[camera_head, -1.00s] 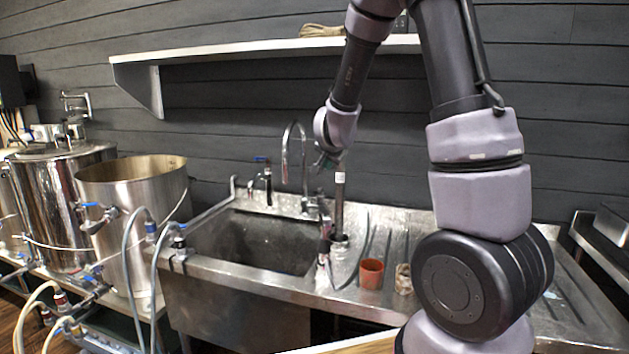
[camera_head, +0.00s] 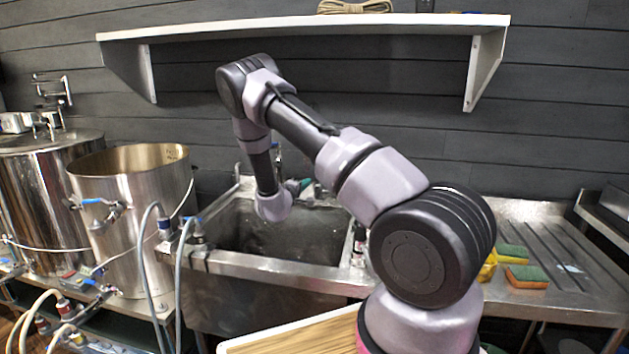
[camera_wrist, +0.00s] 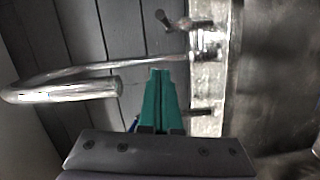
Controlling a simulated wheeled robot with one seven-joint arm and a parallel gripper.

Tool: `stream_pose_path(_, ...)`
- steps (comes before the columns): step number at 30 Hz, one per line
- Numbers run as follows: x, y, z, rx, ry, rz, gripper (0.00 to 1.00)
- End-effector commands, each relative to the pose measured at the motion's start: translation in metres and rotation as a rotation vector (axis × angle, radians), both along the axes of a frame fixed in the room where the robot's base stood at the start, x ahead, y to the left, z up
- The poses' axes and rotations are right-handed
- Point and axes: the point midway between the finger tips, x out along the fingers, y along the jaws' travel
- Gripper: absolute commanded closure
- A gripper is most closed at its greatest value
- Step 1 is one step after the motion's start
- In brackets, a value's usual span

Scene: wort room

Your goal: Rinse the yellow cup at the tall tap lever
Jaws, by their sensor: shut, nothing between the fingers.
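My gripper (camera_head: 298,186) is over the back of the sink (camera_head: 228,222), near the tap. In the wrist view its teal fingers (camera_wrist: 159,72) are together and hold nothing. The chrome tap spout (camera_wrist: 65,90) curves to the left of the fingertips there. A dark tap lever (camera_wrist: 171,20) stands above the fingertips, apart from them. Another dark lever (camera_wrist: 198,112) shows just right of the fingers; I cannot tell whether they touch. No yellow cup can be made out; a yellow item (camera_head: 488,268) right of my arm is partly hidden and its kind is unclear.
Steel kettles (camera_head: 135,205) and hoses (camera_head: 150,260) stand left of the sink. A white shelf (camera_head: 300,27) runs along the wall above. Sponges (camera_head: 526,276) lie on the drainboard (camera_head: 560,245), whose right part is mostly clear. My arm hides the counter right of the sink.

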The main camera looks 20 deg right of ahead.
Motion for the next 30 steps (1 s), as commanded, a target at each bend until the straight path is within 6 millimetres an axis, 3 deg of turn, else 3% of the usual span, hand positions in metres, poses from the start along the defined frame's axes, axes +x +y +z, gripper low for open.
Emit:
stream_pose_path(5, 0.015, -0.018, -0.001, 0.000, -0.001, -0.004, 1.00)
stream_pose_path(16, 0.069, -0.073, -0.005, 0.003, -0.002, -0.003, 1.00)
stream_pose_path(22, 0.053, -0.096, -0.010, 0.002, 0.000, -0.003, 1.00)
stream_pose_path(30, 0.048, -0.103, -0.011, 0.002, -0.002, 0.000, 1.00)
